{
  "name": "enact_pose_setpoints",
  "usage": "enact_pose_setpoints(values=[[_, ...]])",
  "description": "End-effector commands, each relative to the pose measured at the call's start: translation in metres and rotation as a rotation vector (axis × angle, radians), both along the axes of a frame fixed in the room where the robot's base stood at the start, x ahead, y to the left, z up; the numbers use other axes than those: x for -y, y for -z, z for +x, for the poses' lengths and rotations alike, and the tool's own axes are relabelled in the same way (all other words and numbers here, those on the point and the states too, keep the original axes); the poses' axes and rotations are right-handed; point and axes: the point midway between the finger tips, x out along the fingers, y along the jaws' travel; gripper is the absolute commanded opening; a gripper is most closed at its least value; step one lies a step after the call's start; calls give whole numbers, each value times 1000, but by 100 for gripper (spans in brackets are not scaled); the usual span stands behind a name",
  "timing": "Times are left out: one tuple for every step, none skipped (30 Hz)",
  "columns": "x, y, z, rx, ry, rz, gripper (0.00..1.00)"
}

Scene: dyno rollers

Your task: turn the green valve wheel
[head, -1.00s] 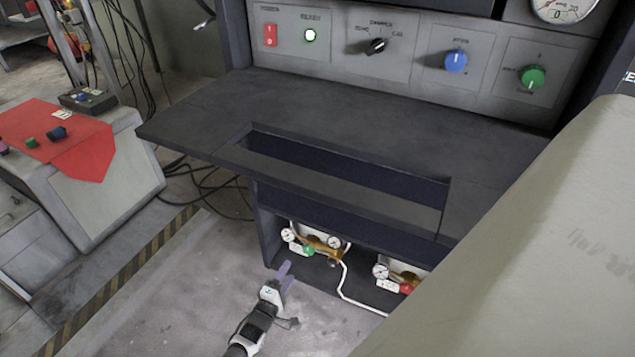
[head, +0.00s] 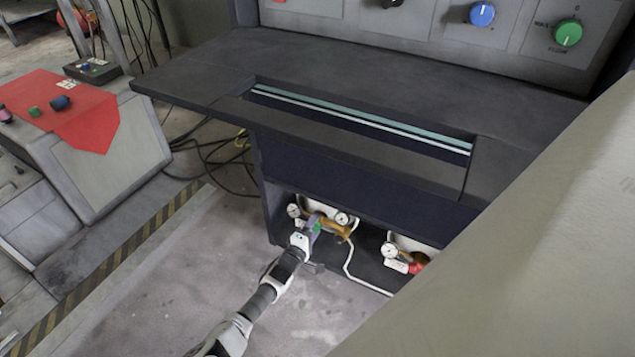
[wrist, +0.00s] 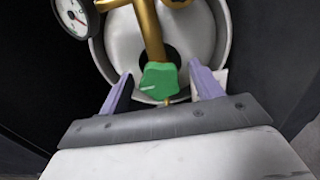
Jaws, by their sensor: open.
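The green valve wheel (wrist: 160,79) sits at the end of a brass fitting (wrist: 149,30) in the wrist view, with a pale line on its face. My gripper (wrist: 163,84) is open, with one purple finger on each side of the wheel. Gaps show between the fingers and the wheel. In the head view my gripper (head: 312,225) reaches into the left part of the open compartment under the console, and the green wheel is mostly hidden by the fingers.
A gauge (wrist: 72,16) stands left of the fitting. A white cylinder end (wrist: 213,45) lies behind it. A second valve with a red wheel (head: 417,267) is to the right. The dark console shelf (head: 340,60) overhangs the compartment. A green knob (head: 568,33) sits on the panel above.

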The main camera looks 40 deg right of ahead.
Motion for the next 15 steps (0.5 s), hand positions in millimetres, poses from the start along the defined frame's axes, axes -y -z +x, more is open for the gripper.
enact_pose_setpoints(values=[[6,3,2,2,2,1,65],[9,3,4,1,1,2,65],[12,2,5,1,2,1,65],[14,2,6,1,1,0,65],[15,1,7,0,0,0,65],[18,1,7,0,1,0,65],[19,1,8,-1,1,0,65],[20,1,8,-1,1,0,65],[20,0,9,-1,0,0,65],[21,0,9,-1,-1,0,65],[21,0,9,-1,-1,0,65],[21,0,9,-1,-1,0,65],[21,0,9,-1,-1,0,65],[21,-1,9,-1,-1,0,65],[21,-1,9,-1,-1,0,65]])
